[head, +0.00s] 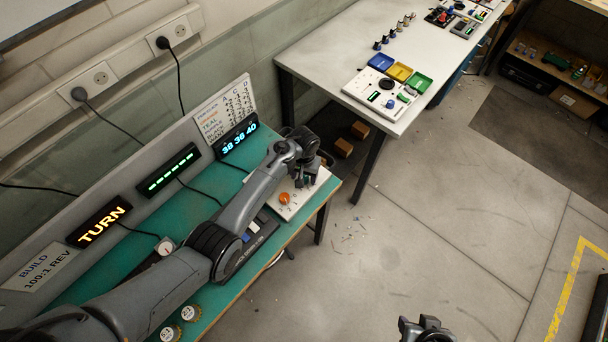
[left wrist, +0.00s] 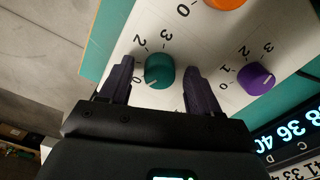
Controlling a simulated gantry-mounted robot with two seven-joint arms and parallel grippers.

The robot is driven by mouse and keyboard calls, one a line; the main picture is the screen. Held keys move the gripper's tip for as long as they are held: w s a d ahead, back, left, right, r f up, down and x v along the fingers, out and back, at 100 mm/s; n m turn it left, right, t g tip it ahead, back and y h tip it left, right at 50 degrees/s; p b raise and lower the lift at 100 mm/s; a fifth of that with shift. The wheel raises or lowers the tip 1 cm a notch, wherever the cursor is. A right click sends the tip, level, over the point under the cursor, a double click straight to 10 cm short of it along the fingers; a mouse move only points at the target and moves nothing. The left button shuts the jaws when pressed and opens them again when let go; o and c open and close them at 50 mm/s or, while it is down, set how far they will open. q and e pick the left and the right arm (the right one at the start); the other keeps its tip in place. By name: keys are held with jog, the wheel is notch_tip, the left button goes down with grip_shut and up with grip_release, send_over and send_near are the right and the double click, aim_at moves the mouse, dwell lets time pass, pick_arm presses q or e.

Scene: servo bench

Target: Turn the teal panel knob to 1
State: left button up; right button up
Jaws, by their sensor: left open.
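The teal knob (left wrist: 159,69) sits on a white panel (left wrist: 105,45) in the left wrist view. A small pale mark shows on its lower edge, towards the 0 side. Labels 0, 2 and 3 are visible around it; the 1 is not visible, with a finger over that side. My left gripper (head: 307,183) is over the panel, open, with one dark finger on each side of the teal knob and gaps between. In the head view the gripper hides the teal knob. My right gripper (head: 427,328) is at the bottom edge; its jaws are unclear.
A purple knob (left wrist: 256,77) is beside the right finger, and an orange knob (head: 285,198) is also on the panel. Displays read TURN (head: 99,221) and 38 36 40 (head: 239,137).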

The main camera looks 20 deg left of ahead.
pick_arm(q)
jog(key=c, duration=1)
jog(key=shift+c, duration=0.2)
jog(key=shift+r+m+p, duration=0.15)
jog(key=shift+m+p, duration=0.55)
jog(key=shift+m, duration=0.2)
jog(key=shift+m+p, duration=0.55)
jog(key=shift+m, duration=0.55)
jog(key=m, duration=0.3)
jog(key=shift+p, duration=0.4)
jog(key=shift+m, duration=0.9)
